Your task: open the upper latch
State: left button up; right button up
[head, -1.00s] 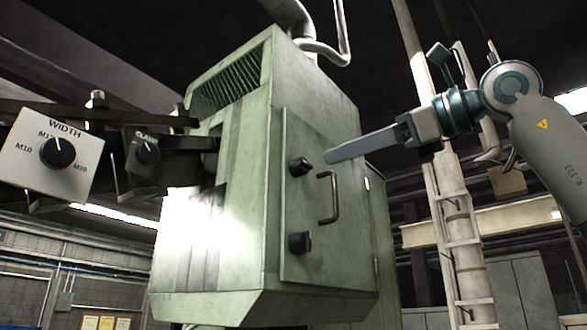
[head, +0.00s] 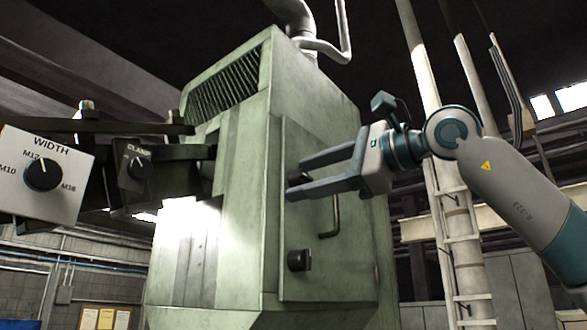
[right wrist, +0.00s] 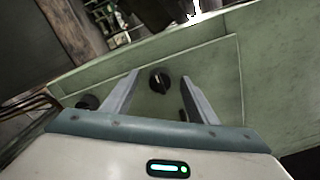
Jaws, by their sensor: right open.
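The upper latch (head: 300,179) is a dark knob on the green cabinet door, partly hidden by my right gripper's fingers in the head view. In the right wrist view the upper latch (right wrist: 160,80) shows between the two fingers, some way ahead of them. My right gripper (head: 289,180) is open and empty, reaching in from the right across the door; it also shows in the right wrist view (right wrist: 165,85). Contact with the latch cannot be told. My left gripper is not in view.
The lower latch (head: 299,260) sits below on the same door. A bar handle (head: 334,218) lies close to my right gripper, its top hidden. Panels with a WIDTH dial (head: 43,174) and a CLAMP dial (head: 139,167) stand at the left. A laddered column (head: 455,215) stands at the right.

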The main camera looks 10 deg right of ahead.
jog(key=n+p, duration=0.2)
jog(key=n, duration=0.2)
jog(key=shift+r, duration=0.1)
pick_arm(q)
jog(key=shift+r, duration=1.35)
pick_arm(e)
jog(key=shift+n, duration=0.9)
jog(key=shift+c, duration=0.3)
grip_shut()
jog(key=shift+f+m+b, duration=0.15)
jog(key=shift+m+b, duration=0.5)
jog(key=shift+m, duration=0.15)
jog(key=shift+f+m+b, duration=0.15)
jog(key=shift+m+b, duration=0.5)
jog(key=shift+m, duration=0.15)
jog(key=shift+m+b, duration=0.4)
jog(key=shift+m, duration=0.5)
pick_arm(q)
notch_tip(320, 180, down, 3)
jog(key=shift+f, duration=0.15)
pick_arm(e)
jog(key=shift+r+m, duration=0.15)
jog(key=shift+m, duration=0.15)
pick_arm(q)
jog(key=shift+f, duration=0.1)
